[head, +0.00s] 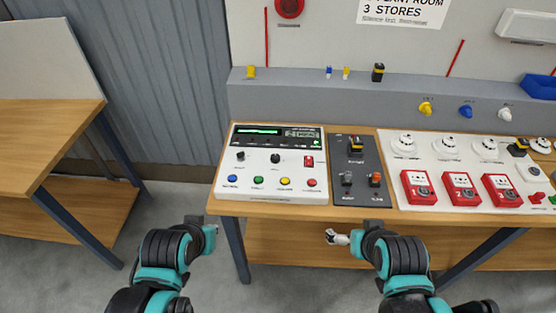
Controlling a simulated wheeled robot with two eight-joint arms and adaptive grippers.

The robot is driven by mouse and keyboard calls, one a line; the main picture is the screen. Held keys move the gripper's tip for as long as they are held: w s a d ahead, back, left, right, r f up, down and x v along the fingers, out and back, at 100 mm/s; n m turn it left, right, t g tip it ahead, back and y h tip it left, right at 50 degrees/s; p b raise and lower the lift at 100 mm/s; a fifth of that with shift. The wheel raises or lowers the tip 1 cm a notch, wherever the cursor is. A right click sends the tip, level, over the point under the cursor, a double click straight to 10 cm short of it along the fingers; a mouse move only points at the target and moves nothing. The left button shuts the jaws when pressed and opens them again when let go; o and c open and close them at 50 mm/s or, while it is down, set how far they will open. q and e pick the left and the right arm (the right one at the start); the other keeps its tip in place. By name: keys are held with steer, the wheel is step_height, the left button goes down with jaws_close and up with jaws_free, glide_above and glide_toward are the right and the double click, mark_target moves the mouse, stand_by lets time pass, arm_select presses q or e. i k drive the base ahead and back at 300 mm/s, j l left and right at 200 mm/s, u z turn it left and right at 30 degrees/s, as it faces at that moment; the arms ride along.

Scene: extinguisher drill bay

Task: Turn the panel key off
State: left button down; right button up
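The white control panel (263,199) lies on the left end of the wooden bench, its green display lit. Two black knob-like controls sit on its face, one at left (240,156) and one near the middle (275,158). Either may be the key; its setting is too small to read. A red switch (308,161) is to their right. My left gripper (212,232) is in front of the bench, below the panel's left edge, touching nothing visible. My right gripper (333,237) is in front of the bench edge, below the dark switch plate. Both gripper openings are unclear.
Colored buttons (258,180) line the panel's front. A dark plate (345,196) with switches adjoins it on the right, then a white board with red call points (461,188) and detectors. Another wooden table (40,125) stands at left, with open floor between.

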mark_target(241, 155)
steer(key=i+j, duration=0.15)
steer(key=i, duration=0.7)
